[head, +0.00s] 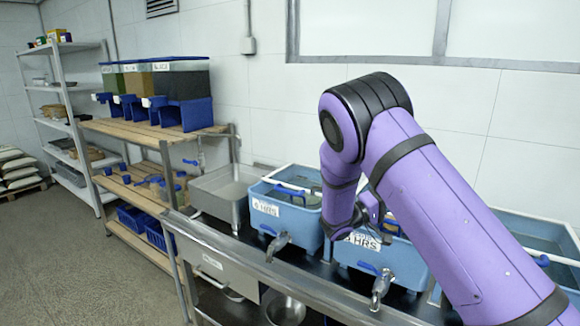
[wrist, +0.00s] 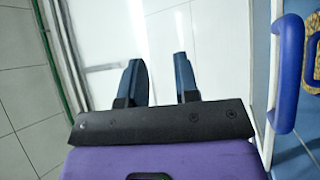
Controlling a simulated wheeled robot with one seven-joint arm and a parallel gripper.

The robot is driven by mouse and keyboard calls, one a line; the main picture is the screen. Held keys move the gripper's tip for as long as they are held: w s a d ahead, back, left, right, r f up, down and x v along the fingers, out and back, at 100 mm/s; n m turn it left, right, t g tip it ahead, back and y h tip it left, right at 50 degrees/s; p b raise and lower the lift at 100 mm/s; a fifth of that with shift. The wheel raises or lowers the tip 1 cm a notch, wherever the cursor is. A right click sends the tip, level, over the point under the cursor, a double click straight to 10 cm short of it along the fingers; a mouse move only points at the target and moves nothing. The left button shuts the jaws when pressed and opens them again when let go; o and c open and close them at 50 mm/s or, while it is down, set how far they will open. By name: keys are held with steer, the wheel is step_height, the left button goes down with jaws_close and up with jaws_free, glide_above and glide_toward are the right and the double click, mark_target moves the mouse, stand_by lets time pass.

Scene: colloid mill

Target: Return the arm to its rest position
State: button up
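My purple arm (head: 430,200) rises from the lower right of the head view, bends at a black elbow joint and drops toward the blue tubs on the counter. My gripper is mostly hidden behind the arm there. In the wrist view my gripper (wrist: 156,75) shows two dark fingers standing apart, with only a pale surface between them. It is open and empty.
A blue tub (head: 310,224) and a second blue tub (head: 400,262), both with metal taps, stand on the counter below my arm. A steel sink (head: 222,190) is left of them. In the wrist view a blue handle (wrist: 286,75) is close on the right. Floor (head: 70,270) at left is clear.

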steer(key=s+d+r+m+g+y, duration=0.1)
steer(key=s+d+r+g+y, duration=0.4)
steer(key=s, duration=0.5)
steer(key=s+d+r+m+g+y, duration=0.25)
steer(key=s+r+y, duration=0.35)
steer(key=s, duration=0.4)
steer(key=s+a+r+n+t+y, duration=0.1)
steer(key=s+a+r+t+y, duration=0.1)
steer(key=s, duration=0.5)
steer(key=s+a+r+n+t+y, duration=0.1)
steer(key=s+a+r+t+y, duration=0.1)
steer(key=s, duration=0.5)
steer(key=s+a+r+n+t+y, duration=0.1)
steer(key=s+a+r+t+y, duration=0.2)
steer(key=s+y, duration=0.2)
steer(key=shift+s, duration=1.35)
steer(key=shift+a, duration=0.1)
